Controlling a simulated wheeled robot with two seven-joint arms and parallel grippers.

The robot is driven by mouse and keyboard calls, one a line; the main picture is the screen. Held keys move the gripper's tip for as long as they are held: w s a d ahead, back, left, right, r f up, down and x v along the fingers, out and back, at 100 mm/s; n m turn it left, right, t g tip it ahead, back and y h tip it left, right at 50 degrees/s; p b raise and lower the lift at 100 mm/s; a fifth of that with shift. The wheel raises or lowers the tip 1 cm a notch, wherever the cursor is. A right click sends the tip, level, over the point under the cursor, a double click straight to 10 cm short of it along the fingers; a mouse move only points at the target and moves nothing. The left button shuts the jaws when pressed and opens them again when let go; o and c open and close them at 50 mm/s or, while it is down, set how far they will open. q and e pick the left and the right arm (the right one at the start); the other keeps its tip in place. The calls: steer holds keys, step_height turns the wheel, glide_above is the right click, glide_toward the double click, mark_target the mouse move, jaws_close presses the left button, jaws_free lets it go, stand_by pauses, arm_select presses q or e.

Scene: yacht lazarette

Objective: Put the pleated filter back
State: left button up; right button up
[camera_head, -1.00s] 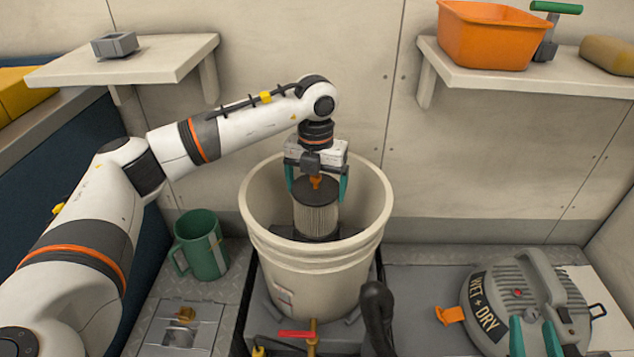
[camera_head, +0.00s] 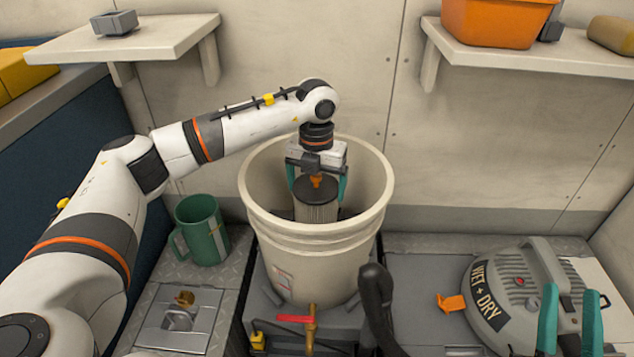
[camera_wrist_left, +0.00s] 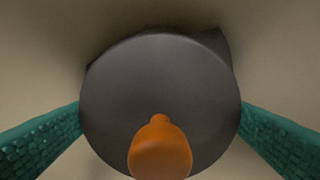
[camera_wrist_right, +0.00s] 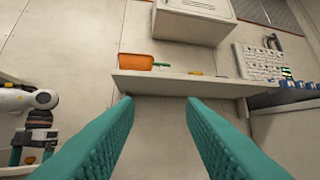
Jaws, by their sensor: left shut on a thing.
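The pleated filter (camera_head: 316,205) is a dark-capped cylinder with an orange knob on top. It stands upright inside the cream bucket (camera_head: 315,270), and its lower part is hidden by the bucket's front wall. My left gripper (camera_head: 317,185) has its teal fingers on both sides of the filter's cap and is shut on it. In the left wrist view the cap (camera_wrist_left: 160,90) sits between the fingers with the orange knob in front. My right gripper (camera_head: 570,325) is open and empty, in front of the grey WET + DRY vacuum head (camera_head: 515,285).
A green mug (camera_head: 203,232) stands left of the bucket. A brass valve with a red handle (camera_head: 305,322) and a black hose end (camera_head: 378,305) are at the bucket's front. Shelves are on the wall at both sides; the right one holds an orange bin (camera_head: 495,20).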

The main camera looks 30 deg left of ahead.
stand_by(0.5)
steer(key=shift+w+f+g, duration=0.4)
steer(key=shift+f+g, duration=0.1)
steer(key=shift+f, duration=0.15)
arm_select(q)
steer(key=shift+f+p, duration=0.2)
steer(key=shift+p, duration=0.1)
arm_select(e)
steer(key=shift+w+f+g, duration=0.1)
steer(key=shift+f+g, duration=0.1)
steer(key=shift+g, duration=0.1)
arm_select(q)
steer(key=shift+f, duration=0.15)
steer(key=shift+f, duration=0.6)
arm_select(e)
steer(key=shift+s+r+t, duration=0.4)
steer(key=shift+r+t, duration=0.25)
steer(key=shift+t, duration=0.05)
